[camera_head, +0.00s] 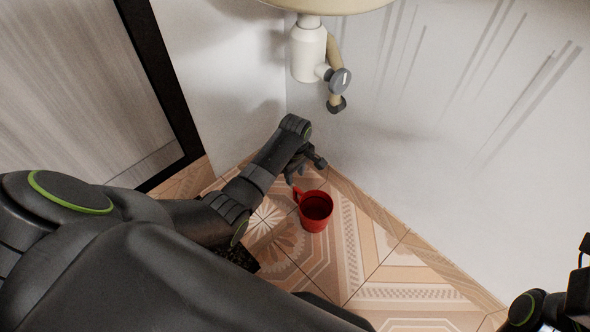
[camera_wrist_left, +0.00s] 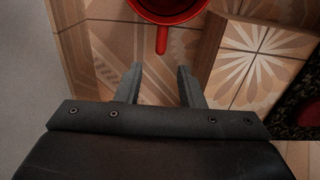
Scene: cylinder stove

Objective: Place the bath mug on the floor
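The red bath mug (camera_head: 316,212) stands upright on the patterned tile floor (camera_head: 385,262) in the head view, close to the wall corner. In the left wrist view the mug (camera_wrist_left: 168,10) is at the top edge and partly cut off, with its handle (camera_wrist_left: 162,40) pointing toward my gripper. My left gripper (camera_head: 303,172) is just beyond the handle side of the mug. In the left wrist view its two fingers (camera_wrist_left: 160,72) are apart and empty, with the handle just ahead of and between the tips. My right gripper's fingers do not show; only part of the right arm is at the lower right.
A white wall (camera_head: 440,130) rises right behind the mug. A beige basin (camera_head: 330,4) with a white drain pipe (camera_head: 308,52) and a valve hangs above. A dark-framed panel (camera_head: 90,80) is at the left. Floor to the right of the mug is clear.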

